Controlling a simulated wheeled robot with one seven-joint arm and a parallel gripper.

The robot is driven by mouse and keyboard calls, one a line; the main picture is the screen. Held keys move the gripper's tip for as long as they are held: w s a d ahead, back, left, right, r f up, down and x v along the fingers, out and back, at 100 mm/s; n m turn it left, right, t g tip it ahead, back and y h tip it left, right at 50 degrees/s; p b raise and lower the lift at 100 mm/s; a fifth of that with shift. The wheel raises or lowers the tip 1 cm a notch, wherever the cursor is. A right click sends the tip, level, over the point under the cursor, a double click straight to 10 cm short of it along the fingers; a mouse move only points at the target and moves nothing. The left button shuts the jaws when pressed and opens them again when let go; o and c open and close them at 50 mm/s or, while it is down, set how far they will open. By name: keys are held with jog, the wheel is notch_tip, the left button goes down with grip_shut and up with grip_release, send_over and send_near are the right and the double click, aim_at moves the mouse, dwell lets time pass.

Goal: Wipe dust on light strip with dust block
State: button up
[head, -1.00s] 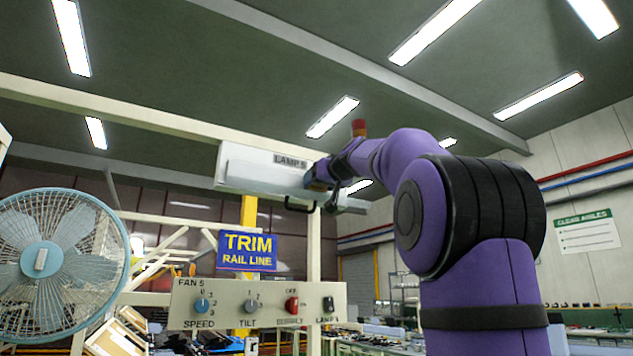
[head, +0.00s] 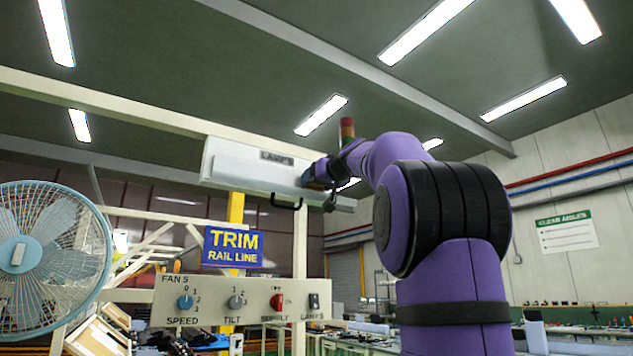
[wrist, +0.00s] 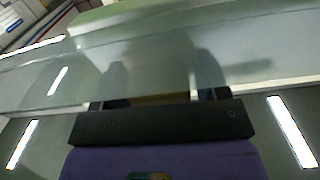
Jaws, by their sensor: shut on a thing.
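My gripper (head: 316,180) is at the strip's right end in the head view. In the wrist view my gripper (wrist: 165,95) is shut on the dust block (wrist: 160,99), a brownish edge between the two dark fingers. The block is close to the strip's face; I cannot tell whether it touches. The head view hides the block.
A dark handle (head: 285,203) hangs under the strip near my gripper. Below are the blue TRIM RAIL LINE sign (head: 232,247) and a switch panel (head: 238,300) with knobs. A blue caged fan (head: 45,255) stands at the left. A cream beam (head: 110,110) runs above the strip.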

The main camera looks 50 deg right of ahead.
jog(key=shift+v, duration=2.7)
jog(key=shift+r, duration=0.1)
jog(key=v, duration=0.3)
